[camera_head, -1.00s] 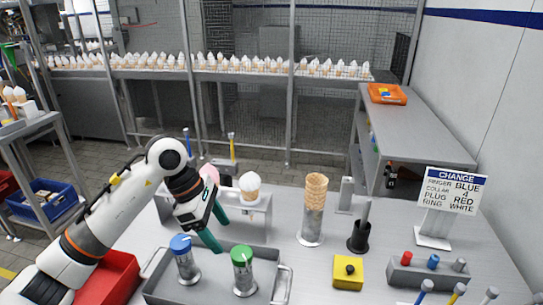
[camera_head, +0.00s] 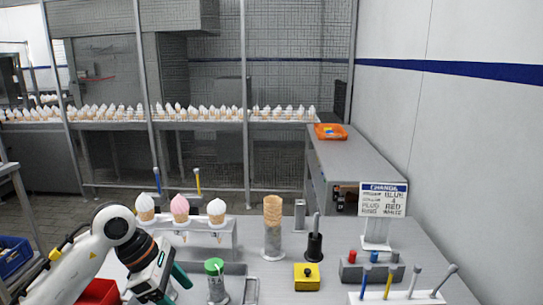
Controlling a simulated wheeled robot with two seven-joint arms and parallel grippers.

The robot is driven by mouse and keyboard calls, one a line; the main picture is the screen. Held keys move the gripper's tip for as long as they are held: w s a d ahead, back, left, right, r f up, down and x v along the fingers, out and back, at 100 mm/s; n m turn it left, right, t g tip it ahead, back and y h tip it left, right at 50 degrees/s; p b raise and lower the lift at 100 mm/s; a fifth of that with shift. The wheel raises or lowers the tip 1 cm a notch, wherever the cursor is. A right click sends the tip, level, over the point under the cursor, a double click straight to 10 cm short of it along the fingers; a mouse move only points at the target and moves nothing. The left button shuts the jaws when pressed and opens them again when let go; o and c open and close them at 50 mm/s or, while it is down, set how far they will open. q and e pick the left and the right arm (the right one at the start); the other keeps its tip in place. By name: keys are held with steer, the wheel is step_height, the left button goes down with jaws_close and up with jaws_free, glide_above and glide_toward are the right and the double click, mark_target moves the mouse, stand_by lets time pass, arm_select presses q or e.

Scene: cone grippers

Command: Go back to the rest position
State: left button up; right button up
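My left gripper (camera_head: 174,282) hangs at the lower left of the head view, with its arm coming in from the left. Its two teal fingers look spread, with nothing seen between them. It is just left of a green-capped canister (camera_head: 215,284) in a grey tray (camera_head: 250,292). Its fingers are close to the tray's left part, and I cannot tell whether they touch anything. My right gripper is not in view.
A rack (camera_head: 200,242) holds three ice-cream cones behind the gripper. A cone stack holder (camera_head: 273,240), black cup (camera_head: 314,246), yellow box (camera_head: 307,277), sign (camera_head: 383,200) and plug block (camera_head: 370,272) stand to the right. A red bin (camera_head: 98,292) is lower left.

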arm_select(q)
steer(key=s+d+r+n+t+h, duration=0.1)
steer(key=s+d+r+n+h, duration=0.2)
steer(key=d+h, duration=0.4)
steer(key=d+r+n+t+h, duration=0.1)
steer(key=d+r+n+h, duration=0.25)
steer(key=d+h, duration=0.35)
steer(key=w+a+r+n+t+y, duration=0.1)
steer(key=a+r+n+t, duration=0.15)
steer(key=n+t, duration=0.5)
steer(key=w+a+r+n+t+y, duration=0.1)
steer(key=a+n+t+y, duration=0.15)
steer(key=n+t, duration=0.55)
steer(key=s+a+f+n+g+y, duration=0.2)
steer(key=a+f+n+y, duration=1)
steer(key=f+n+y, duration=0.75)
steer(key=s+f+n+g+h, duration=0.2)
steer(key=s+f+n+g, duration=0.35)
steer(key=s, duration=0.55)
steer(key=s+f+n+g+h, duration=0.2)
steer(key=s+f+n+g, duration=0.1)
steer(key=s+f+g, duration=0.6)
step_height(320, 180, down, 25)
steer(key=s, duration=0.3)
steer(key=s+a+f, duration=0.2)
steer(key=s+f, duration=1.3)
steer(key=shift+s+a+g, duration=0.25)
steer(key=shift+s+g, duration=0.15)
